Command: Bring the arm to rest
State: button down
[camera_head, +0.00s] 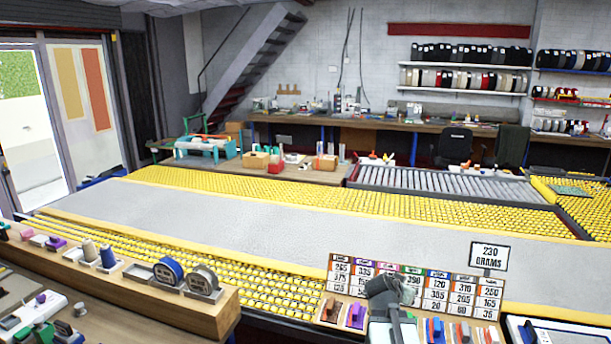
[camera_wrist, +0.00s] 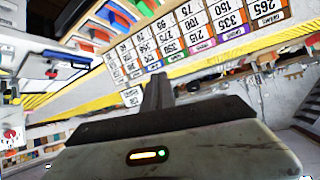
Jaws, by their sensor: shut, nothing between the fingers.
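My gripper (camera_wrist: 158,80) shows in the wrist view with its dark fingers together and nothing between them. The wrist view is tilted, with the number board (camera_wrist: 190,40) just beyond the fingers. In the head view my arm (camera_head: 392,300) stands folded at the lower right, in front of the number board (camera_head: 345,278). It hides part of the board and some of the coloured items below it. I cannot tell from these views whether the arm touches the board.
A sign reading 230 grams (camera_head: 488,256) stands right of the arm. Coloured items (camera_head: 355,314) sit in a row under the board.

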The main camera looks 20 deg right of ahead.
jog(key=w+a+f+n+g+y+b, duration=0.1)
jog(key=a+f+n+y, duration=0.3)
jog(key=a, duration=1)
jog(key=w+a+f+n+g+y+b, duration=0.15)
jog(key=a+f, duration=0.45)
jog(key=a, duration=0.9)
jog(key=s+a+f+n+g+y, duration=0.2)
jog(key=s+a+n, duration=0.4)
jog(key=s, duration=0.4)
jog(key=shift+s+a+f+g+y+p, duration=0.2)
jog(key=shift+s+a+g+y+p, duration=0.15)
jog(key=shift+a+g+y, duration=0.5)
jog(key=shift+w+d, duration=0.1)
jog(key=shift+d, duration=0.05)
